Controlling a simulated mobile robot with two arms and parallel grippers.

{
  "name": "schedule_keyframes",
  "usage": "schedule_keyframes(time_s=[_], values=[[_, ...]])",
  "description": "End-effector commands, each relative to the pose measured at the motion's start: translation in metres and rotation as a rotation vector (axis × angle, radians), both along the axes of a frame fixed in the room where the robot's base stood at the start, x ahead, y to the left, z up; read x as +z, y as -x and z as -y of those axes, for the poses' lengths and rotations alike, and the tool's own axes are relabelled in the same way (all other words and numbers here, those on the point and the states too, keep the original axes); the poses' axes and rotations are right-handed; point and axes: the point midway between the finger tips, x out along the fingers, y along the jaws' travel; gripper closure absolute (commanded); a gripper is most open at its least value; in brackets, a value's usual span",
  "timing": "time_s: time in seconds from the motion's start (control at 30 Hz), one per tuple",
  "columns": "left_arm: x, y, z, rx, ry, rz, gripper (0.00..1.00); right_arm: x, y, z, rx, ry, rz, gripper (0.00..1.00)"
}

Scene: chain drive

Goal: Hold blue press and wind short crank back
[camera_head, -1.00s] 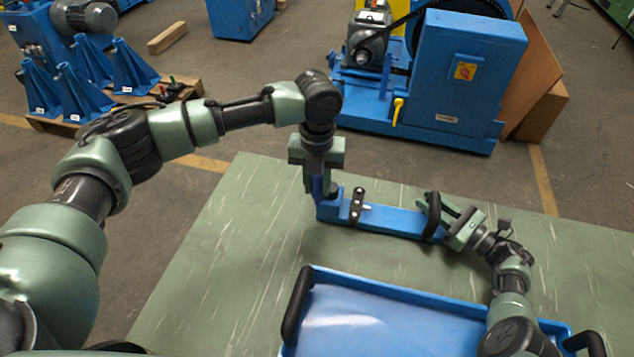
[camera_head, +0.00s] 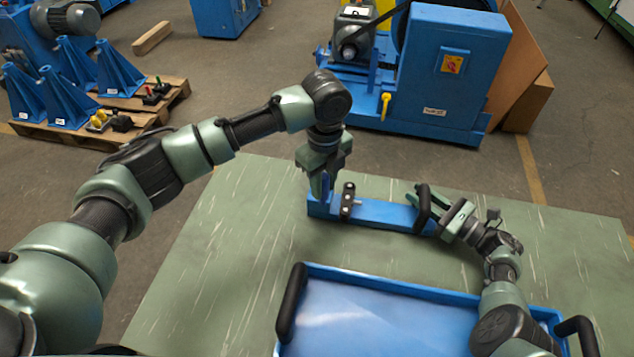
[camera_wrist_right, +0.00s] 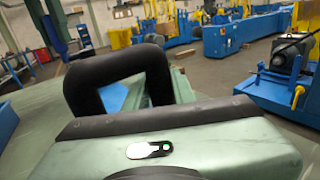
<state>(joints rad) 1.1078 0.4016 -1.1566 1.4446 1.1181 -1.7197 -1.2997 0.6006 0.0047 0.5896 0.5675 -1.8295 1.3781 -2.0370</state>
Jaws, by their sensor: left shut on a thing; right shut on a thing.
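The blue press (camera_head: 385,214) is a long low blue bar lying on the green table. A black strap with bright bolts (camera_head: 347,203) crosses it near its left end. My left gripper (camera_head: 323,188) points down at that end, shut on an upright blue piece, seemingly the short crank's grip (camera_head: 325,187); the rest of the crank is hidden. A black loop handle (camera_head: 423,209) stands at the press's right end. My right gripper (camera_head: 431,206) is shut on this handle, which also shows large in the right wrist view (camera_wrist_right: 115,75).
A blue tray (camera_head: 395,279) with black handles (camera_head: 291,303) lies at the table's near side. The green table (camera_head: 235,235) is clear to the left. A blue machine (camera_head: 450,75) stands on the floor beyond the table.

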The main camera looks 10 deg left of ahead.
Motion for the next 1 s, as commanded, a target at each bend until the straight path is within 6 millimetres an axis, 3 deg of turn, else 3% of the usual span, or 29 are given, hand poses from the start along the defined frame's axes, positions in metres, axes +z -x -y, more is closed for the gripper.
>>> schedule_keyframes(time_s=[0.5,1.0], values=[[0.001,-0.015,0.023,0.488,0.007,0.003,1.00,0.000,0.001,-0.002,0.005,-0.001,0.001,1.00],[0.002,-0.035,0.034,0.965,0.006,0.002,1.00,0.000,0.001,-0.002,0.006,-0.002,0.000,1.00]])
